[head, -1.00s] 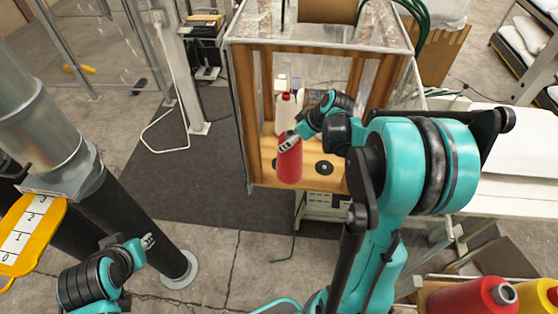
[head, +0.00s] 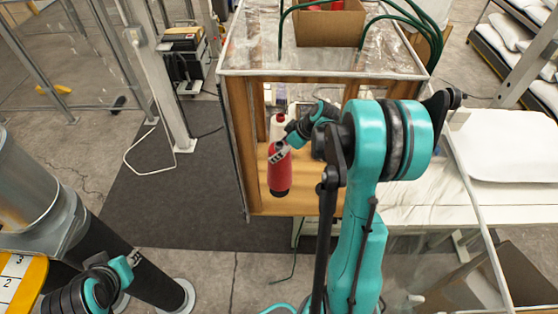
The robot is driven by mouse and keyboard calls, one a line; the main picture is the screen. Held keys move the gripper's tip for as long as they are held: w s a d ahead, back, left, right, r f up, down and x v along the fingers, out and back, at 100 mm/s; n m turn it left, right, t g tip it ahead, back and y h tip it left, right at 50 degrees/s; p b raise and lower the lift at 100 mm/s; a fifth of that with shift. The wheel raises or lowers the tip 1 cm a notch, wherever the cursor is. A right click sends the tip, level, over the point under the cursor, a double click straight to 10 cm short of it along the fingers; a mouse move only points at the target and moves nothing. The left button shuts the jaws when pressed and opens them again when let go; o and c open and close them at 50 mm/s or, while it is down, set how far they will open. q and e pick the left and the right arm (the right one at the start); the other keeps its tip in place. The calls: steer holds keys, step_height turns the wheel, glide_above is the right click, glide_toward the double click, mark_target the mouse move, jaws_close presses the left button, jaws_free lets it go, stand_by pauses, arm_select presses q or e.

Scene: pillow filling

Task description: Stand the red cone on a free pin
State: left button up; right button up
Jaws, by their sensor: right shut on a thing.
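The red cone (head: 279,174) is upright in the opening of the wooden cabinet (head: 238,150). My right gripper (head: 279,151) is shut on its top. A dark part shows at the cone's lower end; I cannot tell whether the cone rests on a pin. A white cone (head: 277,126) stands just behind it on the cabinet's wooden floor. My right arm hides the right part of that floor, and no bare pin shows clearly. My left gripper (head: 132,259) is at the lower left, far from the cones; its fingers are too small to read.
The cabinet has a clear top with a cardboard box (head: 329,26) and green hoses (head: 432,40). A white pillow (head: 504,144) lies on the table at the right. A grey metal pipe (head: 35,190) stands at the left.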

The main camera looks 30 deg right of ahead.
steer(key=shift+f, duration=2.2)
steer(key=shift+a, duration=0.1)
steer(key=o, duration=1.9)
steer(key=shift+f, duration=0.1)
